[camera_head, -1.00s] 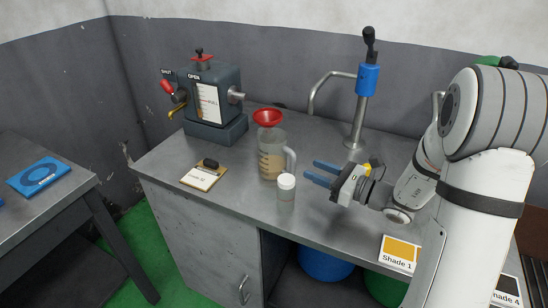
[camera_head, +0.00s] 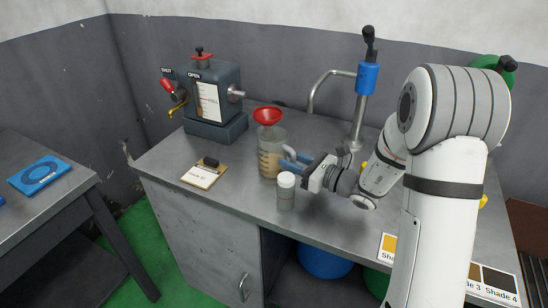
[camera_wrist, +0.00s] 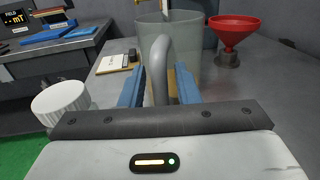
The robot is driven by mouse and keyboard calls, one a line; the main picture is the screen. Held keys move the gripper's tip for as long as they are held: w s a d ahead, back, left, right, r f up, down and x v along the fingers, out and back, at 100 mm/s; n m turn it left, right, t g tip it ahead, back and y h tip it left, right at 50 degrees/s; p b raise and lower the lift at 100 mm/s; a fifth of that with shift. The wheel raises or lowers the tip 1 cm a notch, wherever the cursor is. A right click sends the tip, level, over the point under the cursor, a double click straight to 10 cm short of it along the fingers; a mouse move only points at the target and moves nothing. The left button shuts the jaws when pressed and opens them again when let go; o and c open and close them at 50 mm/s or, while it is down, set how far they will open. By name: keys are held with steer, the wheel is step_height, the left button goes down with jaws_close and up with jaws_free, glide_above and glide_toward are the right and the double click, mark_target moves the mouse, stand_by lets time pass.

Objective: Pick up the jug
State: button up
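The clear jug (camera_head: 268,163) with measuring marks stands upright on the grey bench, its handle towards my gripper. My gripper (camera_head: 288,159) is at the jug's handle side. In the wrist view the jug (camera_wrist: 187,42) is straight ahead. Its grey handle (camera_wrist: 160,62) stands between the two blue fingers of my gripper (camera_wrist: 160,86), with a small gap visible beside it. The fingers are open around the handle. The fingertips are close to the jug's wall; whether they touch it is hidden.
A white-capped bottle (camera_head: 286,191) stands close in front of the jug and my gripper. A red funnel (camera_head: 268,117) is behind the jug. A clipboard (camera_head: 204,174) lies to the left, the hydraulic unit (camera_head: 216,100) behind it. A tap (camera_head: 358,118) rises at the back right.

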jaws_close()
steer(key=shift+r, duration=0.15)
stand_by(0.4)
